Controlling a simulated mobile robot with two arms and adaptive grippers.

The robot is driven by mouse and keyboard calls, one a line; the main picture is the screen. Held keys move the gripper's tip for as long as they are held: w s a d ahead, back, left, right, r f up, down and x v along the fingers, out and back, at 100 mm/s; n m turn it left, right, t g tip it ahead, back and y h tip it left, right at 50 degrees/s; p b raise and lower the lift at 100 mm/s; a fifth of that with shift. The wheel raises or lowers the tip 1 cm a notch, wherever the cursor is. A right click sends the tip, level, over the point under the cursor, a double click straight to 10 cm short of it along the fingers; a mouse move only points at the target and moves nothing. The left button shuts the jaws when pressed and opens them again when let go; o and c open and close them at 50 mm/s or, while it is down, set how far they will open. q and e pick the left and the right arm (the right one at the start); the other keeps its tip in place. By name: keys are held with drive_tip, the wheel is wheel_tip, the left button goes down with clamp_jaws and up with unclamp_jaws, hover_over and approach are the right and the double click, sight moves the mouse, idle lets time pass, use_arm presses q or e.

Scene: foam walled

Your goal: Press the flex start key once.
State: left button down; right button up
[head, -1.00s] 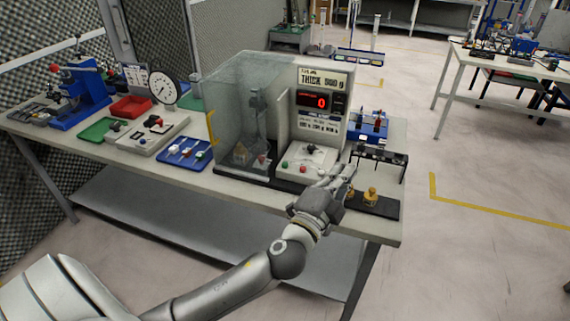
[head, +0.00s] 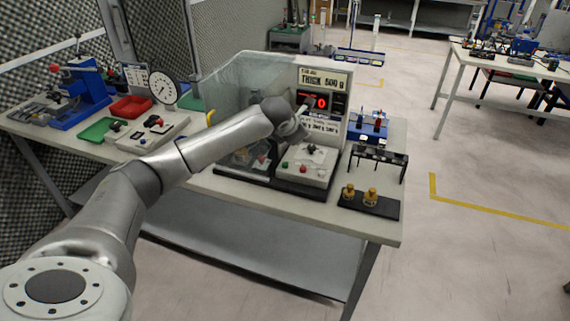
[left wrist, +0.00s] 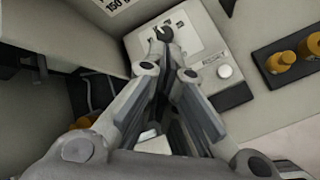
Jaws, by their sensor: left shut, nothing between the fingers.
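The grey control box (head: 305,165) in front of the test machine carries a green button (head: 285,163), a red button (head: 303,169) and a black knob (head: 311,150). I cannot read which one is labelled flex start. My right gripper is not in view.
The machine's red display (head: 321,102) shows 0. A clear guard (head: 240,82) stands left of my gripper. Brass weights on a black tray (head: 383,209) and a small black rack (head: 378,155) lie to the right. Trays and a dial gauge (head: 164,88) stand at left.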

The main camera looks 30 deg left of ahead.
use_arm(q)
drive_tip(key=shift+y, duration=0.8)
drive_tip(key=a, duration=0.2)
drive_tip(key=a+r, duration=0.1)
drive_tip(key=a, duration=0.1)
drive_tip(key=shift+s+r, duration=0.1)
drive_tip(key=shift+d, duration=0.1)
drive_tip(key=b, duration=0.3)
hover_over(288, 164)
wheel_tip(288, 164, down, 8)
drive_tip(key=shift+r, duration=0.25)
drive_tip(key=shift+f+b, duration=0.7)
drive_tip(key=shift+b, duration=0.15)
drive_tip(key=shift+d, duration=0.1)
